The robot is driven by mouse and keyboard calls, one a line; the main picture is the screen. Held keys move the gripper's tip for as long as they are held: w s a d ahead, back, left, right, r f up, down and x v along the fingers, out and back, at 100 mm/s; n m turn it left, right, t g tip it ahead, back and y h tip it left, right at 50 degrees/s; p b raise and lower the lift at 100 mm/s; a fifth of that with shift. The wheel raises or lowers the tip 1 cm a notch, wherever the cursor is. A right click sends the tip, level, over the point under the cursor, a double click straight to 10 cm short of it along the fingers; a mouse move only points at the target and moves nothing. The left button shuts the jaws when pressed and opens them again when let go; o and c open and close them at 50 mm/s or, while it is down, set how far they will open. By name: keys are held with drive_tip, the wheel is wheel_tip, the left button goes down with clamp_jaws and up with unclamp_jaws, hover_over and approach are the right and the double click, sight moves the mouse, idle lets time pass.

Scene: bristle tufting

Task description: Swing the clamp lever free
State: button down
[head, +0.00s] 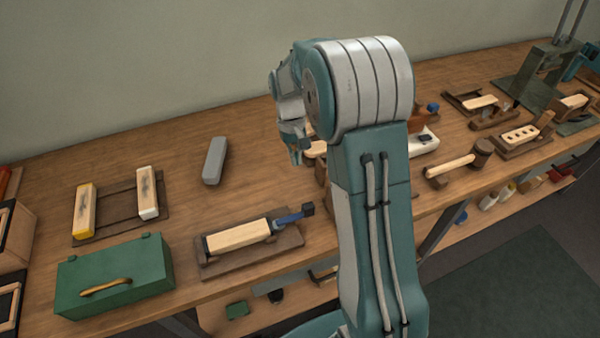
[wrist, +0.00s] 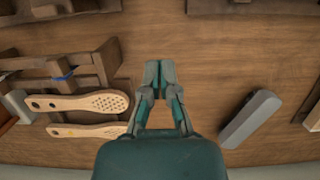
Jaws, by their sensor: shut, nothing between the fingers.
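A wooden block (head: 238,237) lies on a dark brown fixture board (head: 262,260) near the bench's front edge in the head view. A blue lever (head: 288,218) with a black knob (head: 308,209) extends from the block's right end; I take it as the clamp lever. My gripper (head: 297,152) is above the bench, behind the lever and apart from it. In the wrist view my gripper (wrist: 160,72) points at bare wood, its fingers together and empty. The lever cannot be made out there.
A grey block (head: 214,160) lies left of my gripper. A green box (head: 115,277) and a frame with two bristle blocks (head: 147,192) stand farther left. Perforated wooden brush blanks (wrist: 80,102) lie in a rack left in the wrist view. My arm hides the bench's middle.

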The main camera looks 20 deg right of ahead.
sight(293, 216)
drive_tip(key=x, duration=0.8)
drive_tip(key=shift+s, duration=0.1)
drive_tip(key=s, duration=0.3)
drive_tip(key=shift+f, duration=0.2)
drive_tip(key=shift+s, duration=0.55)
drive_tip(key=shift+d, duration=0.15)
